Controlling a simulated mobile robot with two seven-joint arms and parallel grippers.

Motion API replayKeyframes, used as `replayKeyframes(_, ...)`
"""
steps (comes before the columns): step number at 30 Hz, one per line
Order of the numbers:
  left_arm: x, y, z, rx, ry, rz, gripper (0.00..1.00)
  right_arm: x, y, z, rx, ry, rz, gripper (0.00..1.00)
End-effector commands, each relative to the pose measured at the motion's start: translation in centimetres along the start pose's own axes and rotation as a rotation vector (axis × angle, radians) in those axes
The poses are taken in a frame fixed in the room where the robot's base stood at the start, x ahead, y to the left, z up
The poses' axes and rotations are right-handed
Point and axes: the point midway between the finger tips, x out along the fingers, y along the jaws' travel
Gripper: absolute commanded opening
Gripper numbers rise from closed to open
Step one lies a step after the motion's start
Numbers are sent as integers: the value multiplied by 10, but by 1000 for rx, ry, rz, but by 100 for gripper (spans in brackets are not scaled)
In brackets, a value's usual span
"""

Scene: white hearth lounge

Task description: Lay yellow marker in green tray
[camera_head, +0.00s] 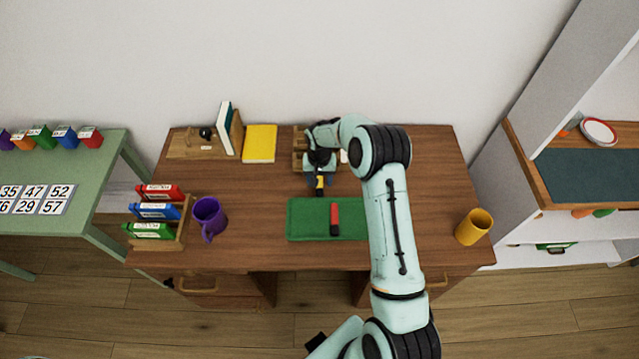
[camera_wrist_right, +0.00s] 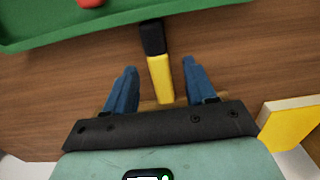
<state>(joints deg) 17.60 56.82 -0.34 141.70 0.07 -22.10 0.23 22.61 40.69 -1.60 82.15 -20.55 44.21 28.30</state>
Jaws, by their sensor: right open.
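The yellow marker (camera_wrist_right: 159,78) has a black cap and lies on the brown desk, its cap end pointing towards the green tray. It also shows in the head view (camera_head: 320,180), partly hidden by my right gripper. My right gripper (camera_head: 320,184) is open over it. In the right wrist view the blue fingers (camera_wrist_right: 160,70) stand on either side of the marker with a gap on each side. The green tray (camera_head: 305,222) lies just in front of the marker, and a red marker (camera_head: 334,218) lies in it. My left gripper is not in view.
A wooden organiser (camera_head: 299,150) stands behind my right gripper, with a yellow book (camera_head: 260,143) to its left. A purple mug (camera_head: 208,216) and a book rack (camera_head: 184,222) stand at the left. An orange cup (camera_head: 473,227) stands at the right. The tray's left half is clear.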

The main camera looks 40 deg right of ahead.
Motion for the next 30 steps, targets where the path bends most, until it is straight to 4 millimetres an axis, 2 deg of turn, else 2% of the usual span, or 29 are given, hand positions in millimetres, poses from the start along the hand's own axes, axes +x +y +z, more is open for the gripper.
replayKeyframes(3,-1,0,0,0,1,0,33,7,0,0,0,0,0,55)
replayKeyframes(9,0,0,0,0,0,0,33,7,0,0,1,1,0,55)
replayKeyframes(14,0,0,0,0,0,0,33,7,0,0,0,1,0,3)
replayKeyframes(15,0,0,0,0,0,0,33,6,0,0,0,1,0,0)
replayKeyframes(25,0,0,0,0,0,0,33,5,0,0,0,1,0,0)
replayKeyframes(30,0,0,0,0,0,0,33,-8,0,-1,0,4,-1,0)
